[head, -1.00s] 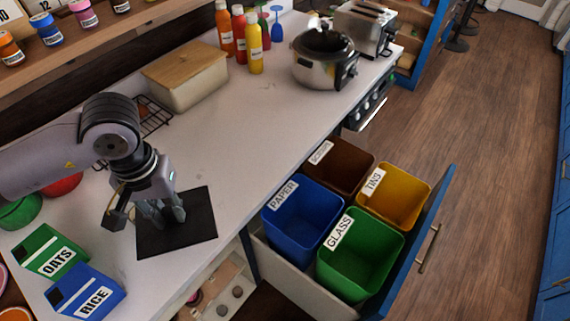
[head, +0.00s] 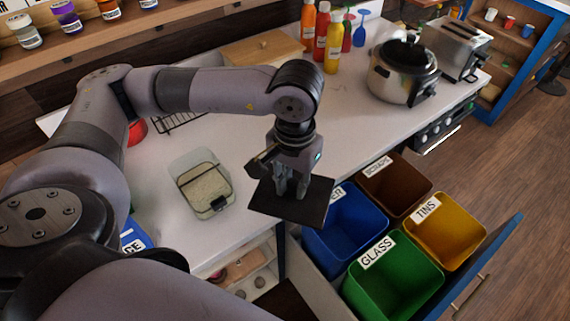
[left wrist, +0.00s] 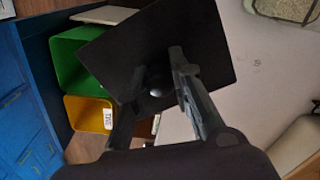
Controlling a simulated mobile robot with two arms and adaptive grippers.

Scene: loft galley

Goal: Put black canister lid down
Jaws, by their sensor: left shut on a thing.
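The black canister lid (head: 316,198) is a flat dark square, held roughly level by my left gripper (head: 290,192). In the head view it overlaps the counter's front edge beside the blue bin; I cannot tell its exact height. In the left wrist view the lid (left wrist: 200,40) hangs at the fingers of the left gripper (left wrist: 158,95), which are around its small knob (left wrist: 155,92). My right gripper is not in view.
An open drawer holds blue (head: 345,235), green (head: 395,285), brown (head: 395,185) and yellow (head: 445,245) bins by the counter edge. A slow cooker (head: 402,75), bottles (head: 332,45) and a wooden-lidded box (head: 260,48) stand farther back. White counter (head: 345,125) behind the lid is clear.

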